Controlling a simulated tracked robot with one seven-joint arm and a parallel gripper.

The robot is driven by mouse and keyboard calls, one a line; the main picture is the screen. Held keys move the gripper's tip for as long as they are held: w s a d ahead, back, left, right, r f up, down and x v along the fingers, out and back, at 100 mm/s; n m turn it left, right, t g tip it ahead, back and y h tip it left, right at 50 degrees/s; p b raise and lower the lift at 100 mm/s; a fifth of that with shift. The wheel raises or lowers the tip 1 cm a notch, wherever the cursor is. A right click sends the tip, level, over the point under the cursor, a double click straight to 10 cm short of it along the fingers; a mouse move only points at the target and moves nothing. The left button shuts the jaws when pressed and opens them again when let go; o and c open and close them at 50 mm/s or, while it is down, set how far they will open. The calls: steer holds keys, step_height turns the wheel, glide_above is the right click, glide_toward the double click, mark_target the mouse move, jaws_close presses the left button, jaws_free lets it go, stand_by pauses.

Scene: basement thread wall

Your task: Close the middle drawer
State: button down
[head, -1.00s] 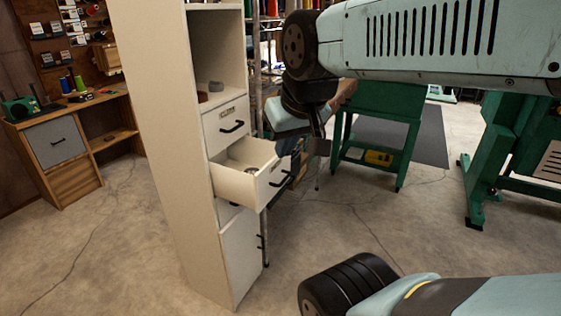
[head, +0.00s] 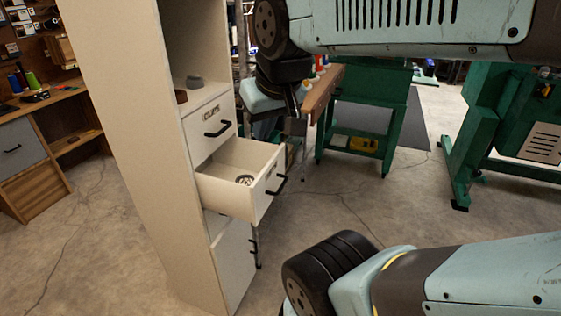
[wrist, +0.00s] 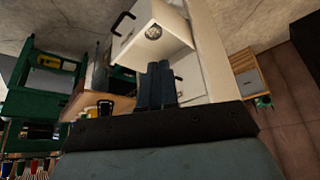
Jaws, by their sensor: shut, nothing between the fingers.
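A tall cream cabinet (head: 125,150) stands left of centre in the head view. Its middle drawer (head: 271,193) is pulled well out, with a black handle on its front and a small round item (head: 244,180) inside. The open drawer also shows in the wrist view (wrist: 125,45), with the round item near its far part. My gripper (head: 298,126) is above and behind the drawer in the head view, apart from its front as far as I can tell. In the wrist view its dark fingers (wrist: 161,68) are together and empty, pointing toward the drawer.
The drawer above, labelled CLIPS (head: 210,128), is shut. A wooden desk (head: 45,165) stands at the left, and green machine stands (head: 365,125) are behind at the right. The concrete floor before the cabinet is open.

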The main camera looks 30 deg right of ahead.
steer(key=m+t+y, duration=0.9)
steer(key=m+y, duration=0.2)
steer(key=m, duration=1.7)
glide_toward(284, 165)
steer(key=x, duration=0.7)
steer(key=shift+a+r, duration=0.1)
steer(key=shift+r, duration=0.05)
